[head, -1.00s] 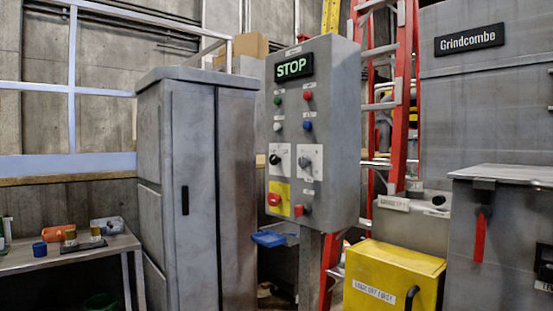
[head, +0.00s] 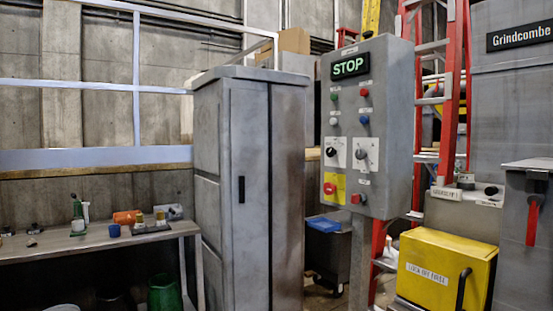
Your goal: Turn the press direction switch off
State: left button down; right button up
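The grey control panel (head: 398,140) stands on a post right of centre in the head view. Its lit display (head: 350,67) reads STOP. Below are small green, white, red and blue buttons. Two rotary switches sit on white plates: a black-knobbed one (head: 332,152) on the left and a grey-knobbed one (head: 362,154) on the right. Their labels are too small to read, so I cannot tell which is the press direction switch. A red emergency button (head: 329,188) sits on a yellow plate, with another red control (head: 357,198) beside it. Neither gripper is in view.
A tall grey cabinet (head: 222,180) stands left of the panel. A workbench (head: 90,240) with small items is at the left. A yellow lock-off box (head: 445,265), a red ladder (head: 453,90) and the Grindcombe machine (head: 510,95) stand at the right. A dark bin (head: 328,250) is behind the post.

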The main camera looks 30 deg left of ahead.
aim_at(330, 152)
jog(key=z, duration=0.15)
jog(key=k, duration=0.55)
jog(key=u, duration=2.05)
jog(key=i, duration=1.35)
jog(key=z, duration=0.1)
